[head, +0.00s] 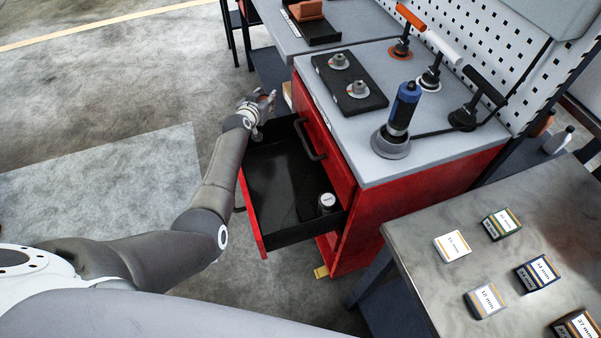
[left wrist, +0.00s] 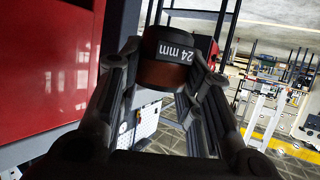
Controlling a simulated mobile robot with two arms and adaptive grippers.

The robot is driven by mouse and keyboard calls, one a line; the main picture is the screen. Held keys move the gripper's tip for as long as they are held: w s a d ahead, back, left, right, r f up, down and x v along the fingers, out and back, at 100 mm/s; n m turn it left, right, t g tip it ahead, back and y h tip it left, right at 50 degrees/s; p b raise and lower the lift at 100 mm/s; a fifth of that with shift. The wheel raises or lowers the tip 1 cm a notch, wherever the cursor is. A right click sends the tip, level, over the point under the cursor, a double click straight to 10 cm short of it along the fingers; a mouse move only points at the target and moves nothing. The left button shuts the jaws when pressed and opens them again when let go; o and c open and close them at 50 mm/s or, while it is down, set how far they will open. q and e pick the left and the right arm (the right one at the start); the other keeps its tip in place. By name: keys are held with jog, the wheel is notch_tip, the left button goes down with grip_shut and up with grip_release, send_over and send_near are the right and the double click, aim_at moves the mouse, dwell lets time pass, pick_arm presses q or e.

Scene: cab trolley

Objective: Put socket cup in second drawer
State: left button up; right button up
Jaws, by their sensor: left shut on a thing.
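The socket cup (left wrist: 160,72) is a short dark and brownish-orange cylinder with a black "24 mm" label, seen in the left wrist view. My left gripper (left wrist: 166,64) is shut on it, one finger at each side. In the head view my left gripper (head: 262,106) is at the far left corner of the open drawer; the cup cannot be made out clearly there. The open black-lined drawer (head: 258,190) is below a shut red drawer (head: 325,140) with a dark handle. A small grey cylinder (head: 327,201) stands in its near right corner. My right gripper is not in view.
The red trolley's grey top (head: 365,155) holds a black tray with two metal parts and a blue tool (head: 401,120). Labelled boxes lie on the table (head: 430,285) at right. The floor left of the drawer is clear.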

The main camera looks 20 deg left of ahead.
pick_arm(q)
jog(key=s+d+f, duration=0.3)
jog(key=f, duration=0.1)
jog(key=s+d+f, duration=0.3)
jog(key=f, duration=0.1)
jog(key=s+d+f+b, duration=0.1)
jog(key=s+d+f, duration=0.2)
jog(key=d+f, duration=0.1)
jog(key=shift+w+f, duration=0.1)
jog(key=shift+f, duration=0.35)
jog(key=shift+r, duration=0.1)
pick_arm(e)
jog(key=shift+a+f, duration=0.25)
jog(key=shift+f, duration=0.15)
pick_arm(q)
jog(key=shift+f+b, duration=0.6)
jog(key=shift+b, duration=0.1)
jog(key=o, duration=1.2)
jog(key=shift+c, duration=0.2)
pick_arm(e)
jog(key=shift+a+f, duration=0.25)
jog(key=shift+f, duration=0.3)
